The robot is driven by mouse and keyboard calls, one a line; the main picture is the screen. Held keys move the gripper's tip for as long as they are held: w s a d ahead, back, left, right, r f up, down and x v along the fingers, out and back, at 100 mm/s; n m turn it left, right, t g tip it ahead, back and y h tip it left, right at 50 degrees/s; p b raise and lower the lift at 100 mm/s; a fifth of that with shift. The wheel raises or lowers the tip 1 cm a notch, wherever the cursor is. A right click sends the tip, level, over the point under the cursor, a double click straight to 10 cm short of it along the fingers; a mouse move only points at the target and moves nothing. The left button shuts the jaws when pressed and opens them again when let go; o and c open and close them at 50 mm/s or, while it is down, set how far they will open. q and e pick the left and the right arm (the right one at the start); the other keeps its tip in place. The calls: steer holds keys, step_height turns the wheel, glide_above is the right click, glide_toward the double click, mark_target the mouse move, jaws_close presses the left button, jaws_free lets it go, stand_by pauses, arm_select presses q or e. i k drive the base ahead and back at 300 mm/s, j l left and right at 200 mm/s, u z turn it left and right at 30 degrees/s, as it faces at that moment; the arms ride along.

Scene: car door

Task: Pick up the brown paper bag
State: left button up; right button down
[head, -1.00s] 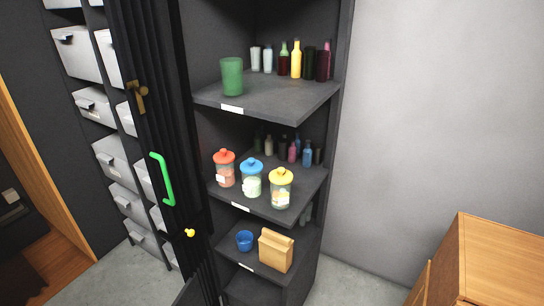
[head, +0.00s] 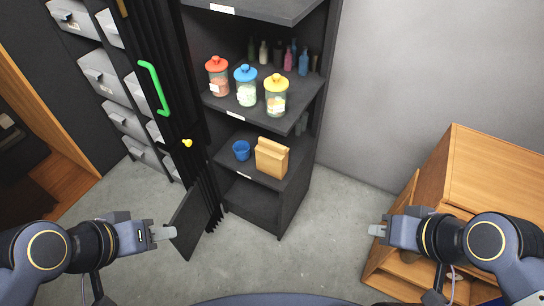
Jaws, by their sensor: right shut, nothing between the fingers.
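The brown paper bag (head: 271,160) stands upright on the lower shelf (head: 227,157) of the dark cabinet, right of a small blue cup (head: 241,150). My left gripper (head: 165,233) is at the lower left, in front of the cabinet and apart from the bag; the view does not show whether its fingers are parted. My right gripper (head: 377,231) is at the lower right, shut and empty, over the floor and well away from the bag.
Three lidded jars (head: 246,88) stand on the shelf above the bag. The open black door with a green handle (head: 155,88) is on the cabinet's left. A wooden cabinet (head: 480,180) stands at the right.

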mark_target(272, 158)
steer(key=i+j+u, duration=0.1)
steer(key=i+j, duration=0.35)
steer(key=i, duration=0.15)
steer(key=i+j, duration=0.15)
steer(key=j, duration=0.25)
